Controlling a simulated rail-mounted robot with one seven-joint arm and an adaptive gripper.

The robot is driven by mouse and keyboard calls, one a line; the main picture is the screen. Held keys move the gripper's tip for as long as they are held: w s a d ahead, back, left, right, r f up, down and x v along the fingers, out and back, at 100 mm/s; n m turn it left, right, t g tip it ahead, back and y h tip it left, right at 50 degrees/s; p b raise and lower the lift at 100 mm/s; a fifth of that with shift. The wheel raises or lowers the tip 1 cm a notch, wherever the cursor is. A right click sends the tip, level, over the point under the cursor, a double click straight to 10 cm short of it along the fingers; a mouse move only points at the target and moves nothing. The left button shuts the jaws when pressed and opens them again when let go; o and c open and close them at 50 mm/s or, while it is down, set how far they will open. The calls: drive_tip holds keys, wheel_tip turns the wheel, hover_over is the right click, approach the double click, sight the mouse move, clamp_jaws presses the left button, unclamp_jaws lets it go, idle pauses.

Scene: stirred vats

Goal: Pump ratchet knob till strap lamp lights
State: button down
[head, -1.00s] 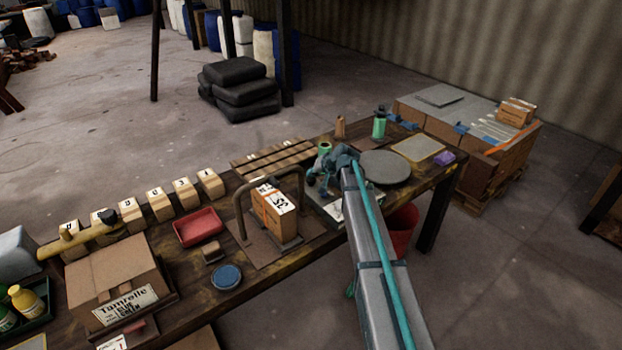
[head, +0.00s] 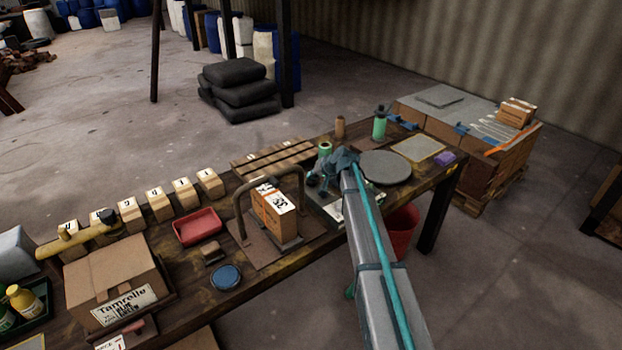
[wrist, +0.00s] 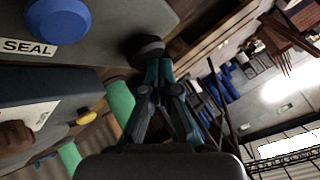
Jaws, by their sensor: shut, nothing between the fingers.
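My gripper (head: 322,178) is shut and empty at the strapping device on the bench, largely hiding it in the head view. In the wrist view, my gripper (wrist: 158,72) has its fingertips at a dark round knob (wrist: 146,46), which may be the ratchet knob. I cannot tell whether they touch. A blue round knob (wrist: 57,18) sits beside a white SEAL label (wrist: 28,47) on a grey panel. A small yellow button or lamp (wrist: 87,118) is near a grey box (wrist: 45,108). I cannot tell which part is the strap lamp, or whether it is lit.
A carton (head: 270,211) stands under a metal arch (head: 241,203) left of my gripper. A green roll (head: 325,149) and a green bottle (head: 379,128) stand behind it. A grey round plate (head: 386,167) lies to the right. A red tray (head: 198,227) is further left.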

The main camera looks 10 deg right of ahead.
drive_tip(key=shift+f, duration=0.3)
drive_tip(key=shift+r, duration=0.1)
idle(0.3)
drive_tip(key=shift+r+p, duration=0.35)
drive_tip(key=shift+r, duration=1.2)
wheel_tip(320, 180, up, 5)
drive_tip(key=shift+p, duration=0.9)
